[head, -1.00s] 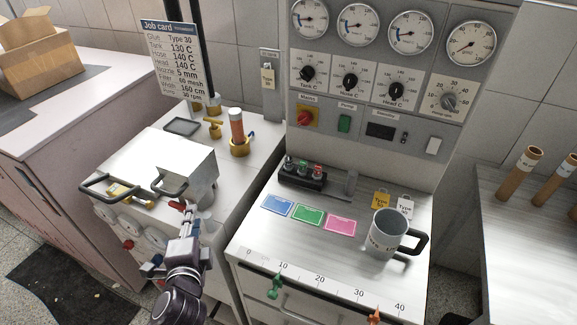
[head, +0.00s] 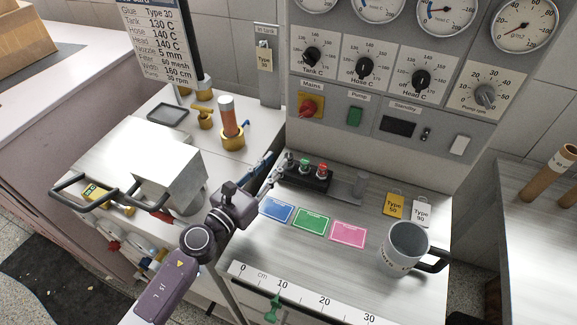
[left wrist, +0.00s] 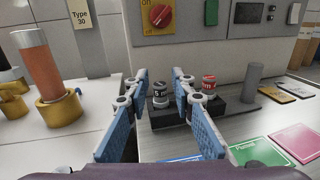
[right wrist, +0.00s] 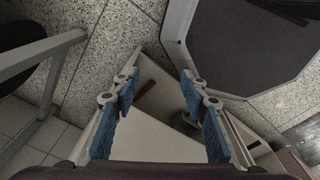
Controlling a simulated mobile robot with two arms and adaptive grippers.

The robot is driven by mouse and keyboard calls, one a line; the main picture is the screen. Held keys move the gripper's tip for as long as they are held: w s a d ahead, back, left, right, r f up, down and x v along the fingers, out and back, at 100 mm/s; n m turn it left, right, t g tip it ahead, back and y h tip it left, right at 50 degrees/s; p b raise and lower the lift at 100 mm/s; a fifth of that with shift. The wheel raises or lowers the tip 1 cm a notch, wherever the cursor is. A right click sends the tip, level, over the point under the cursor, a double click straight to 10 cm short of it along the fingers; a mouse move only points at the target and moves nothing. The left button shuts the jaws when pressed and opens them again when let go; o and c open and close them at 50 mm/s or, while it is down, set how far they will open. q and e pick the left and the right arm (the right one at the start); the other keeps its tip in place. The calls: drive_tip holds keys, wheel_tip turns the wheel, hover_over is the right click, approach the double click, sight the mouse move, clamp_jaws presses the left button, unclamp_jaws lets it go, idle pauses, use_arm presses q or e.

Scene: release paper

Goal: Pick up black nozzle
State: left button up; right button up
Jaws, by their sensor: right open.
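The black nozzle (head: 289,160) stands at the left end of a dark holder block (head: 308,181) on the right worktop, beside a green-marked nozzle (head: 305,164) and a red-marked nozzle (head: 322,169). In the left wrist view the black nozzle (left wrist: 160,95) shows between the fingers, farther off; the red one (left wrist: 208,86) is right of the right finger. My left gripper (head: 272,168) is open and empty, just left of the block, pointing toward the black nozzle. My right gripper (right wrist: 160,75) is open and empty above the floor, out of the head view.
A grey mug (head: 404,248) stands at the right of the worktop. Blue, green and pink cards (head: 348,234) lie in front of the block. A grey post (head: 359,187) stands right of it. The control panel (head: 383,100) rises behind. A metal box (head: 168,178) is at left.

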sight(289, 159)
use_arm(q)
wheel_tip(289, 159, down, 3)
drive_tip(key=shift+s+r+b, duration=0.1)
drive_tip(key=shift+r+b, duration=0.1)
drive_tip(key=shift+b, duration=0.3)
drive_tip(key=f+b, duration=0.1)
drive_tip(key=f, duration=0.2)
drive_tip(key=shift+w+b, duration=0.3)
drive_tip(key=shift+b, duration=0.05)
drive_tip(key=shift+w+d+r+p, duration=0.35)
drive_tip(key=shift+w+d+p, duration=0.15)
drive_tip(key=shift+w, duration=0.3)
drive_tip(key=x, duration=0.4)
drive_tip(key=shift+w+d, duration=0.2)
drive_tip(key=shift+w, duration=0.1)
drive_tip(key=shift+w+d+f, duration=0.1)
drive_tip(key=shift+w+d, duration=0.2)
drive_tip(key=shift+w, duration=0.1)
drive_tip(key=shift+c, duration=0.9)
clamp_jaws()
use_arm(e)
wheel_tip(289, 159, down, 3)
drive_tip(key=shift+s+a+r, duration=0.1)
drive_tip(key=shift+a+r, duration=0.05)
drive_tip(key=shift+r, duration=0.05)
